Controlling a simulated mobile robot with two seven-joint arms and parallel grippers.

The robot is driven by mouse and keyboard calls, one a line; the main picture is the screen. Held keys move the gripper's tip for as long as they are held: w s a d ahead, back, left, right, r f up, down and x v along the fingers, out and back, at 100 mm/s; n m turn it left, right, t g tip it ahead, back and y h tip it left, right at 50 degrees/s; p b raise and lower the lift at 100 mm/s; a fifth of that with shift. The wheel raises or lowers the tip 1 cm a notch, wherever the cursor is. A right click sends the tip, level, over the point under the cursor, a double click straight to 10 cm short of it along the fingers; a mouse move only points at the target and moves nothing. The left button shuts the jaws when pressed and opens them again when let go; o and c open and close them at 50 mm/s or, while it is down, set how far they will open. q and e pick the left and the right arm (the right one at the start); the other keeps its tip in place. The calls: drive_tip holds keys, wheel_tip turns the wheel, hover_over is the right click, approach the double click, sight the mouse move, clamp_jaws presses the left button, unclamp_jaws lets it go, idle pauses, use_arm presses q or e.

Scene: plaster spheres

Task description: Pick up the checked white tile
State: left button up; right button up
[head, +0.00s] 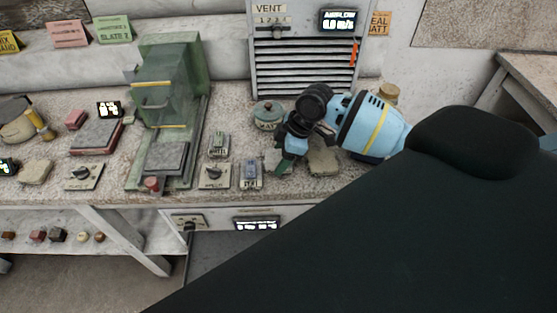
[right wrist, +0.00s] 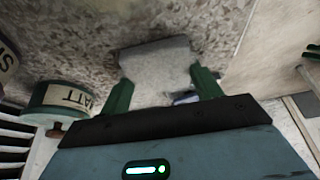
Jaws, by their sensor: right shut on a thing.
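My right gripper (head: 288,160) is low over the bench in the head view, at the left end of my blue wrist. In the right wrist view its green fingers (right wrist: 163,90) are shut on a pale grey flat tile (right wrist: 156,62) that spans the gap between them. I cannot make out a check pattern on it. In the head view the held tile is hidden or too small to tell. I cannot tell whether it touches the bench top. My left gripper is not in view.
A green lidded jar (head: 267,115) stands behind my right gripper. A vent panel (head: 304,68) rises behind it. Small switch boxes (head: 214,176) and a green booth (head: 168,100) are to the left. A rough flat stone (head: 322,160) lies just right of the fingers.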

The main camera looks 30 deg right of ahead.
sight(273, 159)
drive_tip(key=shift+c, duration=1.1)
drive_tip(key=shift+r, duration=0.2)
drive_tip(key=shift+r, duration=0.6)
wheel_tip(273, 159, up, 2)
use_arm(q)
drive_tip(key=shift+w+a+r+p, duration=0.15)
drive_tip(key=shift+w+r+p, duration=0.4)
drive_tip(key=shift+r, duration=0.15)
use_arm(e)
drive_tip(key=s+d, duration=0.1)
drive_tip(key=s, duration=0.4)
drive_tip(key=s+d+r, duration=0.1)
drive_tip(key=s, duration=0.4)
drive_tip(key=s+d, duration=0.1)
drive_tip(key=s, duration=0.4)
drive_tip(key=shift+s+r, duration=0.25)
drive_tip(key=shift+s, duration=0.05)
